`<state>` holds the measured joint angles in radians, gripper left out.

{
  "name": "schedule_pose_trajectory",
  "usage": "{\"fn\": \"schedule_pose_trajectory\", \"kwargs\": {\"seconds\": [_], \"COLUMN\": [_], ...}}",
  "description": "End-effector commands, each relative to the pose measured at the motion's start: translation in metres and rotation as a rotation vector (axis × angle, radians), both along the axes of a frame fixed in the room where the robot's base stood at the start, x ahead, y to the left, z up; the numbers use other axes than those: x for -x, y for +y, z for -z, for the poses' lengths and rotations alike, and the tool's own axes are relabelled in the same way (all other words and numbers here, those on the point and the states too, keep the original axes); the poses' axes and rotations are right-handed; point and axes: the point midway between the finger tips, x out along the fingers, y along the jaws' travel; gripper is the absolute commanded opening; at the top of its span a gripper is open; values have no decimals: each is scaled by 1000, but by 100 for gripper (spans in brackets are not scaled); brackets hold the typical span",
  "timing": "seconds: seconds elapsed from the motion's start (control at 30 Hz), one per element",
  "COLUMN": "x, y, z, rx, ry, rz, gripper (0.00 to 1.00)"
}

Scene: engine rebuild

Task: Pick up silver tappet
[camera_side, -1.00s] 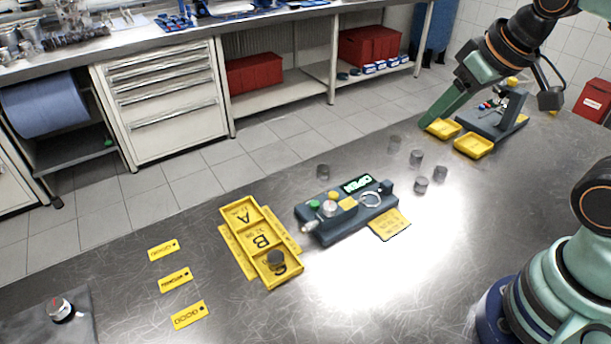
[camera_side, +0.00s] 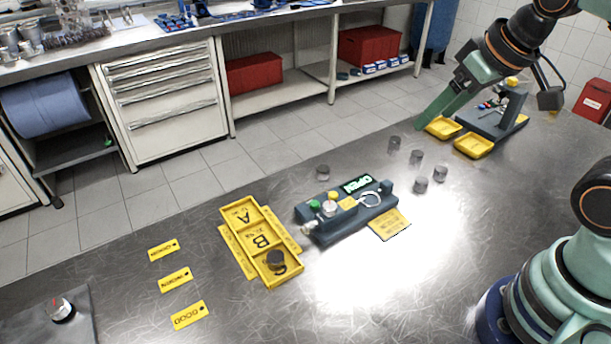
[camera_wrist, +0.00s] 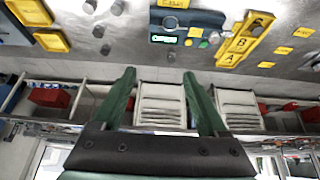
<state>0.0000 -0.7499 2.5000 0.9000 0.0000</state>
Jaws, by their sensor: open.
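Several grey, silver-looking cylindrical tappets stand on the metal table. In the side view one (camera_side: 394,144) is nearest my gripper, with others (camera_side: 416,157), (camera_side: 440,173), (camera_side: 421,185) beside it and one (camera_side: 323,172) alone to the left. A darker cylinder (camera_side: 275,257) sits in the lowest compartment of the yellow A/B tray (camera_side: 245,218). My gripper (camera_side: 418,127) is up and right of the tappets, apart from them. In the wrist view my gripper (camera_wrist: 158,72) has its green fingers spread and nothing between them; tappets (camera_wrist: 98,31), (camera_wrist: 105,50) lie at the upper left.
A dark fixture (camera_side: 318,231) with a lit OPEN display (camera_side: 357,184) stands mid-table. Yellow bins (camera_side: 473,146) and a dark stand (camera_side: 496,124) are at the right back. Yellow labels (camera_side: 175,280) lie at the left.

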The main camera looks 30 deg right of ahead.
Motion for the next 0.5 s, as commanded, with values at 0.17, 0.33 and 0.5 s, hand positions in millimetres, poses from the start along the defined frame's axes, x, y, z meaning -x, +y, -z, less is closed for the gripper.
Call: {"fn": "schedule_pose_trajectory", "kwargs": {"seconds": [0.17, 0.33, 0.5], "x": [0, -10, -41], "y": [0, 2, 6], "z": [0, -5, -13], "rx": [0, 25, 91], "ry": [0, 23, 87], "rz": [-1, -53, -209], "gripper": [76, 76, 76]}}
